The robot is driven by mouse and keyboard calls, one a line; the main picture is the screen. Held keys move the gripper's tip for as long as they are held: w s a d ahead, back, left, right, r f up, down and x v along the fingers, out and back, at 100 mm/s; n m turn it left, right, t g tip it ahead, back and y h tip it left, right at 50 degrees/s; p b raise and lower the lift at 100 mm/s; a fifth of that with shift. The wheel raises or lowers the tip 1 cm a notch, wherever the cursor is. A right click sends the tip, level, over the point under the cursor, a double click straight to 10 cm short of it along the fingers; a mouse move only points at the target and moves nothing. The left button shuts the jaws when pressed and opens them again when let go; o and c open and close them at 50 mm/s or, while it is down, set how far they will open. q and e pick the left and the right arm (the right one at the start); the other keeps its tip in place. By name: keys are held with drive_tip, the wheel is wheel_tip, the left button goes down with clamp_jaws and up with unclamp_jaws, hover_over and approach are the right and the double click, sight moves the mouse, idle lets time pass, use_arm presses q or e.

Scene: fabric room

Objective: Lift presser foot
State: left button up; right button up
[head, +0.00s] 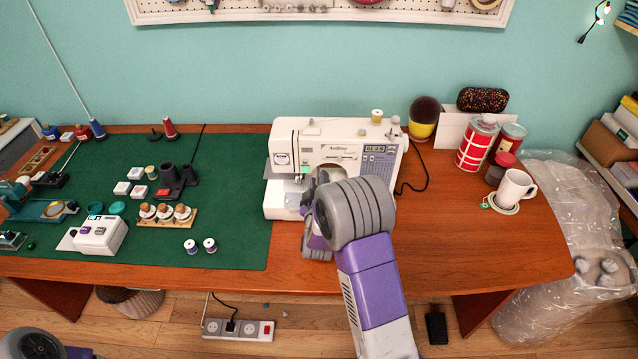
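The white sewing machine (330,140) stands near the back of the wooden table, at the right edge of the green mat. Its needle and presser foot area (298,179) is on the machine's left side, small in this view. I cannot tell whether the foot is up or down. My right gripper (312,185) is at the machine's front, just right of the needle area. My grey and purple arm link covers much of it, so its fingers and any contact are hidden. Only a grey part of my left arm shows at the lower left corner; its gripper is out of view.
The green mat (235,245) at left holds spools, thread cones and small boxes. The table front right of my arm is clear. A power strip (238,329) lies on the floor.

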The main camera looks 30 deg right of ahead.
clamp_jaws()
drive_tip(key=shift+r, duration=0.1)
drive_tip(key=n+p, duration=0.1)
drive_tip(key=r+n+p, duration=0.1)
drive_tip(key=n+p, duration=0.2)
drive_tip(key=n, duration=0.1)
drive_tip(key=shift+s+d+r, duration=0.2)
drive_tip(key=shift+d+r, duration=0.15)
drive_tip(key=shift+r, duration=0.05)
drive_tip(key=shift+r+n+p, duration=0.35)
drive_tip(key=shift+n+p, duration=0.5)
drive_tip(key=shift+n, duration=0.2)
drive_tip(key=shift+r+n+p, duration=0.3)
drive_tip(key=shift+n+p, duration=0.5)
drive_tip(key=shift+n, duration=0.25)
